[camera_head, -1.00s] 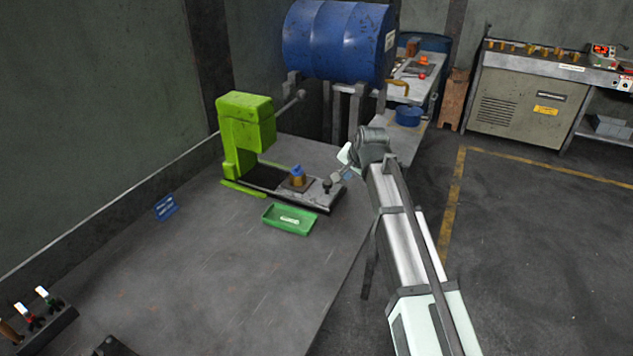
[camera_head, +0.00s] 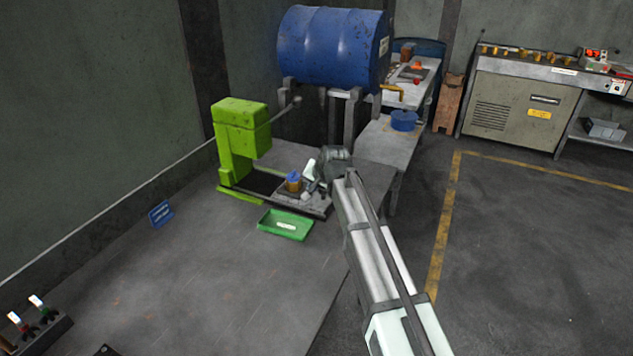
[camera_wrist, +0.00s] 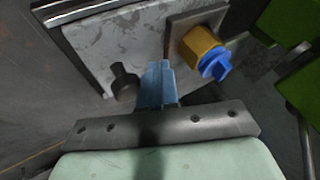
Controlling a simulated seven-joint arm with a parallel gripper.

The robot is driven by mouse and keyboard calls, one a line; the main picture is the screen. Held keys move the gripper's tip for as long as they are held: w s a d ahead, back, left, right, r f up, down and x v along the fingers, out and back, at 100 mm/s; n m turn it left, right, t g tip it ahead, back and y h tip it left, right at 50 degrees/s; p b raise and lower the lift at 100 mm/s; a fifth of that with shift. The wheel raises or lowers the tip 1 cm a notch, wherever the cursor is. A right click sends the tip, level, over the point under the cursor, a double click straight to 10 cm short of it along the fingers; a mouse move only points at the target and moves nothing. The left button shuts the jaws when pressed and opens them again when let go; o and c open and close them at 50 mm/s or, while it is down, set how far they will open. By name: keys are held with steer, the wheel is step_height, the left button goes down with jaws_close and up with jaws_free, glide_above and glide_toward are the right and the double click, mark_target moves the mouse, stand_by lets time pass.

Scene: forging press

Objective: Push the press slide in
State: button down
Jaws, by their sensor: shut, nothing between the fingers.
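The green press (camera_head: 240,140) stands on the table, with its frame also at the right edge of the wrist view (camera_wrist: 300,75). Its grey slide plate (camera_head: 315,204) sticks out to the right of the press. A brass piece with a blue top (camera_head: 293,182) sits on the slide; it also shows in the wrist view (camera_wrist: 205,50). A dark round knob (camera_wrist: 125,82) stands on the slide near its outer end. My gripper (camera_wrist: 157,72) is shut and empty, over the slide between the knob and the brass piece. Whether its fingertips touch the slide or the knob I cannot tell.
A green tray (camera_head: 286,225) with a pale piece inside lies in front of the slide. A blue drum (camera_head: 335,45) rests on a stand behind. A small blue rack (camera_head: 161,214) stands to the left.

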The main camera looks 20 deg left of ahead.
steer(key=shift+w+a+f, duration=0.25)
steer(key=shift+a+f, duration=0.05)
steer(key=shift+f, duration=0.3)
steer(key=a, duration=1.3)
steer(key=shift+w, duration=0.1)
steer(key=shift+a, duration=0.45)
steer(key=v, duration=1)
steer(key=shift+d, duration=0.2)
